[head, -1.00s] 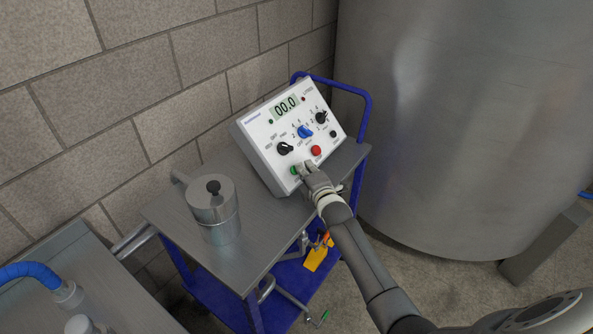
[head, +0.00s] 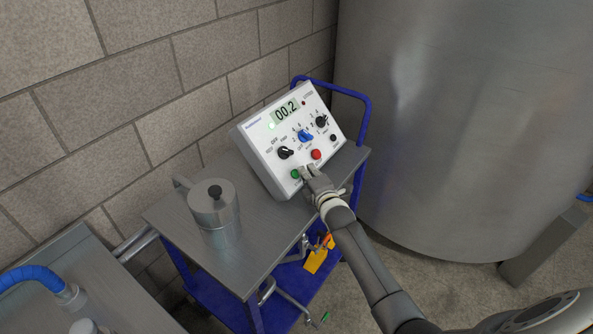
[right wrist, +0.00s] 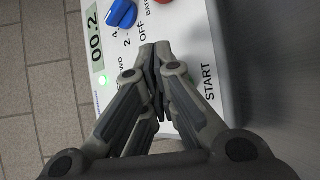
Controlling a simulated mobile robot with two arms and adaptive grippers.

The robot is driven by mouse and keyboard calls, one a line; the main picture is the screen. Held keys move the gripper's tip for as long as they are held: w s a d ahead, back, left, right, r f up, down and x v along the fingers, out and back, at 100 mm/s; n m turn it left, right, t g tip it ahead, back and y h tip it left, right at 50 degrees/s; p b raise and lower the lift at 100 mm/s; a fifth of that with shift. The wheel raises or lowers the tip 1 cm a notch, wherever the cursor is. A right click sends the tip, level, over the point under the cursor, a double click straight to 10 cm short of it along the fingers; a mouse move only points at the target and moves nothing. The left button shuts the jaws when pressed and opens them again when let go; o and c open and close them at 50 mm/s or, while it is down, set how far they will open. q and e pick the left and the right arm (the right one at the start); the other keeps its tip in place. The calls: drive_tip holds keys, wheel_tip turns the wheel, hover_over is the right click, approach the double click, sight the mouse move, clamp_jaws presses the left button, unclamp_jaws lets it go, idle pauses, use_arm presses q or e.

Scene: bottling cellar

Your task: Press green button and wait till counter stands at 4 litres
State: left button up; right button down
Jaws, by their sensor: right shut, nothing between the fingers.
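The white control box (head: 262,150) stands tilted on the cart. Its counter (head: 286,111) reads 00.2, and the right wrist view shows the same counter (right wrist: 95,38). A green lamp (head: 271,126) is lit beside it. The green button (head: 295,174) is at the lower front of the panel, with a red button (head: 316,154) up and to its right. My right gripper (head: 305,172) is shut and empty, its fingertips just right of the green button. My left gripper is out of view.
A large steel tank (head: 450,130) is at the right, a block wall behind. Another bench (head: 70,255) with a blue hose is at lower left.

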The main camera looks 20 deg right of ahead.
drive_tip(key=shift+s+d+r, duration=0.1)
drive_tip(key=shift+r, duration=0.1)
drive_tip(key=s+d+r+p, duration=0.1)
drive_tip(key=p, duration=0.1)
drive_tip(key=s+d+r+p, duration=0.1)
drive_tip(key=s+r+p, duration=0.1)
drive_tip(key=p, duration=0.1)
drive_tip(key=shift+s+r, duration=0.1)
idle(0.4)
drive_tip(key=shift+a, duration=0.1)
idle(0.4)
